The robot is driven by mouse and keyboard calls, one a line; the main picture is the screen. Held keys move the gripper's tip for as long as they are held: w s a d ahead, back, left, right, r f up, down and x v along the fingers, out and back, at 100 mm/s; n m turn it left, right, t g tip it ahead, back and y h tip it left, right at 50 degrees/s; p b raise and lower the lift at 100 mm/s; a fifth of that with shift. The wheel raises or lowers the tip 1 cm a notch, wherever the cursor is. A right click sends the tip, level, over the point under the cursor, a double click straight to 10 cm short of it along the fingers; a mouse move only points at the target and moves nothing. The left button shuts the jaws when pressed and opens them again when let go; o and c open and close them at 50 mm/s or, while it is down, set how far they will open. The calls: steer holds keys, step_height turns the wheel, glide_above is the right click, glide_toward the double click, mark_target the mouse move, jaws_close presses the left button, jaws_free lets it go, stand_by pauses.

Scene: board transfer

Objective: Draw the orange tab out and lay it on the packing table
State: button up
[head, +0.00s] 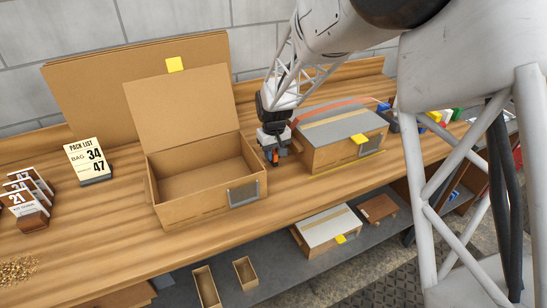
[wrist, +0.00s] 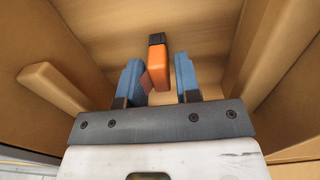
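The orange tab (wrist: 158,66) has a dark end and stands out in the wrist view, between and slightly beyond the blue fingers of my gripper (wrist: 159,82). The fingers are apart, with a gap visible on the right side of the tab; I cannot tell whether the left finger touches it. In the head view my gripper (head: 273,145) points down between the open box and the closed box, with a bit of orange (head: 275,156) at its fingers. The packing table (head: 120,215) is a long wooden bench. What holds the tab is not clear.
An open cardboard box (head: 190,205) stands left of my gripper, and a closed box (head: 335,155) with a yellow tag stands right. A pack list sign (head: 88,160) and number cards (head: 28,195) are farther left. A lower shelf holds smaller boxes.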

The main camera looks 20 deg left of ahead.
mark_target(274, 152)
jaws_close()
steer(key=shift+r, duration=1.6)
stand_by(0.5)
steer(key=shift+r, duration=2.15)
